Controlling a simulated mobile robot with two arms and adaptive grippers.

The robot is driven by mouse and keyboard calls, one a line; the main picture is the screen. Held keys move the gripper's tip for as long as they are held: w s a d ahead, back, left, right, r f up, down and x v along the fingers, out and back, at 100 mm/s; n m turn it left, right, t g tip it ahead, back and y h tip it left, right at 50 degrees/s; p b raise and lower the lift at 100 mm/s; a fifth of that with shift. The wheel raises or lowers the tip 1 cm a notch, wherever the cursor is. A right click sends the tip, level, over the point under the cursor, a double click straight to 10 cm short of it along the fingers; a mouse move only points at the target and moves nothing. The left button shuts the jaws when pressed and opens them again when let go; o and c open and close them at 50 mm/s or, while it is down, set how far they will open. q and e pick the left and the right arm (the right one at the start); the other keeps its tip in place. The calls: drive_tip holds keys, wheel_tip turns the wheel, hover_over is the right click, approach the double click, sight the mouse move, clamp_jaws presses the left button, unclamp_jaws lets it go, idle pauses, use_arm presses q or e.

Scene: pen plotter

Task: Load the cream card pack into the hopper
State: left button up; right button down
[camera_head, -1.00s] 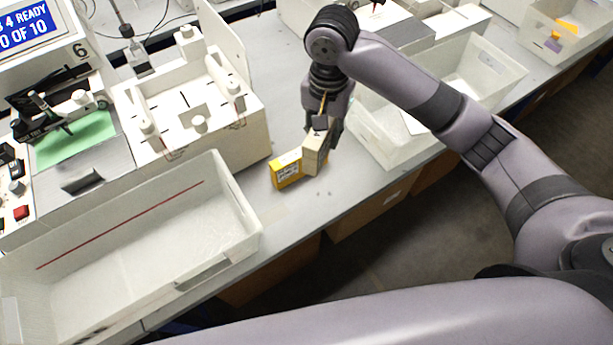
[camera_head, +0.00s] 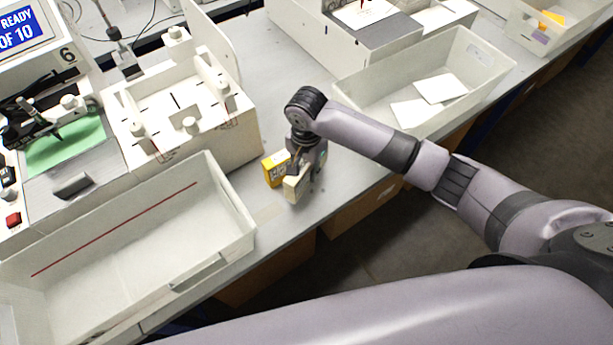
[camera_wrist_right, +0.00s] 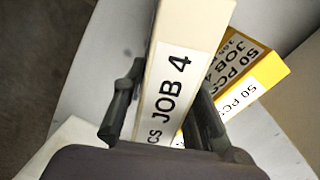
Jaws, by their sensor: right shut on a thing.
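The cream card pack (camera_head: 297,186) is in my right gripper (camera_head: 300,160), which is shut on it. In the right wrist view the cream pack (camera_wrist_right: 172,60) stands between the two fingers (camera_wrist_right: 168,108), with a white label reading JOB 4. A yellow card pack (camera_head: 273,170) stands on the bench just left of it; in the wrist view the yellow pack (camera_wrist_right: 262,76) shows at the right. Whether the cream pack touches the bench is unclear. A cream machine with an open guided top (camera_head: 178,110), which may be the hopper, stands at the left. My left gripper is not in view.
An empty white bin with a red line (camera_head: 215,258) lies in front of the machine. Another white bin (camera_head: 390,95) with white cards is behind my right gripper. The grey bench (camera_head: 262,220) is clear around the packs, with its front edge close by.

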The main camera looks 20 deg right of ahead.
sight(307, 179)
drive_tip(key=shift+f, duration=2.15)
drive_tip(key=c, duration=1.6)
unclamp_jaws()
drive_tip(key=shift+f, duration=0.15)
drive_tip(key=shift+o, duration=0.2)
